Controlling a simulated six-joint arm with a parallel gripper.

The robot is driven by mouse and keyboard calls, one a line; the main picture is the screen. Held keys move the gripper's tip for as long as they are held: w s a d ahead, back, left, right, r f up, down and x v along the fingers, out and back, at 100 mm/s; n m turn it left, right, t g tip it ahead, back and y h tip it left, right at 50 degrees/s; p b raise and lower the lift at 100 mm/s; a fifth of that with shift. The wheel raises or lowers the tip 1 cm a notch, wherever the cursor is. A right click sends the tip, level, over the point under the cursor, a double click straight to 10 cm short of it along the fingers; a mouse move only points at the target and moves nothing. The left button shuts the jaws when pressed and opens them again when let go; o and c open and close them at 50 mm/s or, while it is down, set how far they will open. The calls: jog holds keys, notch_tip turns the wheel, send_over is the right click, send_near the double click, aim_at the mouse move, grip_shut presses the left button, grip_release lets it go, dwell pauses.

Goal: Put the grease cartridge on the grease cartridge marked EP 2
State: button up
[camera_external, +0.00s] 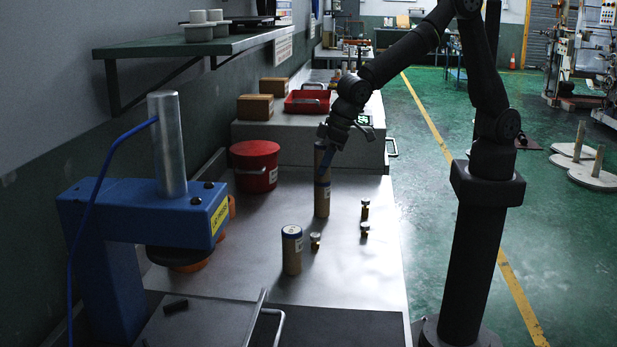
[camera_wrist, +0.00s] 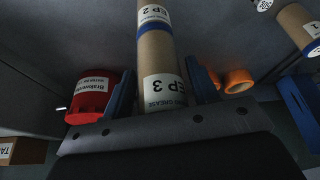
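The grease cartridge marked EP 3 (camera_wrist: 165,92) is a tan tube with a white label, between the fingers of my gripper (camera_wrist: 166,82). The cartridge marked EP 2 (camera_wrist: 150,12), with a blue band, lines up end to end beyond it in the wrist view. In the external view they form one upright column, the EP 3 tube (camera_external: 320,158) above the EP 2 tube (camera_external: 322,202), with no clear gap between them. My gripper (camera_external: 327,165) is at the upper tube from the right. Its blue fingers flank the tube closely; whether they press on it cannot be told.
Another cartridge (camera_external: 291,252) stands nearer on the bench; its label shows a 1 in the wrist view (camera_wrist: 298,28). Small brass fittings (camera_external: 364,229) stand to the right. A red tub (camera_external: 255,167) is behind left, and a blue press (camera_external: 150,215) is at left.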

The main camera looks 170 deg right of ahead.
aim_at(323, 143)
jog(key=shift+o, duration=0.5)
jog(key=shift+r, duration=0.3)
jog(key=v, duration=1.1)
jog(key=shift+a+r, duration=0.15)
jog(key=shift+r, duration=0.2)
jog(key=shift+s+f, duration=0.1)
jog(key=x, duration=1.2)
jog(key=shift+f, duration=0.15)
notch_tip(323, 143, up, 3)
jog(key=shift+a+f, duration=0.1)
jog(key=shift+f, duration=0.1)
jog(key=shift+r, duration=0.65)
